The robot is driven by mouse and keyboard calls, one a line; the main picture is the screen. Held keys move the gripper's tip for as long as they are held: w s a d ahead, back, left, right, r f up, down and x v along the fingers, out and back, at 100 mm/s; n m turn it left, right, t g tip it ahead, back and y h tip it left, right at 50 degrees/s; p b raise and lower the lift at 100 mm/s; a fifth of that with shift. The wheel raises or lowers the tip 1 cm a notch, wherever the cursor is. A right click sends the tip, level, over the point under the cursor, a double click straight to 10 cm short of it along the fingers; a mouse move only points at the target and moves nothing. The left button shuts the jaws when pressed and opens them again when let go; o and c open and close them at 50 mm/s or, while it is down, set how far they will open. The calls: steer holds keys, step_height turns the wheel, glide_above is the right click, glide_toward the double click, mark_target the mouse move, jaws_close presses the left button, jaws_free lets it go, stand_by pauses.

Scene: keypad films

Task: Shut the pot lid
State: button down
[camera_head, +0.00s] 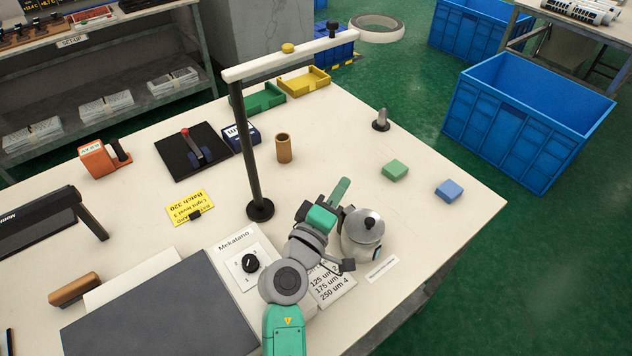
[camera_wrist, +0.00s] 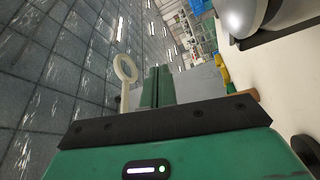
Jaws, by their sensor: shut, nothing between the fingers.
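The pot (camera_head: 357,250) is a pale round vessel near the front right of the table. In the wrist view the fingers (camera_wrist: 157,86) are together, and a shiny rounded metal part (camera_wrist: 239,14), probably of the pot or lid, shows at the upper right.
A black post (camera_head: 247,150) with a white crossbar (camera_head: 290,59) stands behind my arm. A brown cylinder (camera_head: 284,148), a green block (camera_head: 395,170) and a blue block (camera_head: 449,190) stand beyond. A knob panel (camera_head: 248,264) and a printed card (camera_head: 330,287) lie near my arm.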

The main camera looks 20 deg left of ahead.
steer(key=r+p+v, duration=0.1)
steer(key=v, duration=0.7)
steer(key=shift+f, duration=0.45)
steer(key=d+r+m+p, duration=0.1)
steer(key=d+r+m, duration=0.2)
steer(key=r, duration=0.5)
steer(key=s+d+r+m+t+p, duration=0.1)
steer(key=d+r+m, duration=0.25)
steer(key=r, duration=0.45)
steer(key=d+r+m+p, duration=0.1)
steer(key=d+r+m, duration=0.2)
steer(key=r, duration=0.5)
steer(key=s+d+r+m+t+y+p, duration=0.1)
steer(key=s+d+r+m+t, duration=0.1)
steer(key=s+r, duration=0.6)
steer(key=s+d+r+m+t+y+p, duration=0.2)
steer(key=s+r+t, duration=0.15)
steer(key=r, duration=0.75)
step_height(320, 180, up, 39)
steer(key=s+p, duration=0.1)
steer(key=p, duration=3.6)
steer(key=shift+s+a+g+y, duration=0.25)
steer(key=shift+a+g+y, duration=0.05)
steer(key=shift+g+y, duration=0.1)
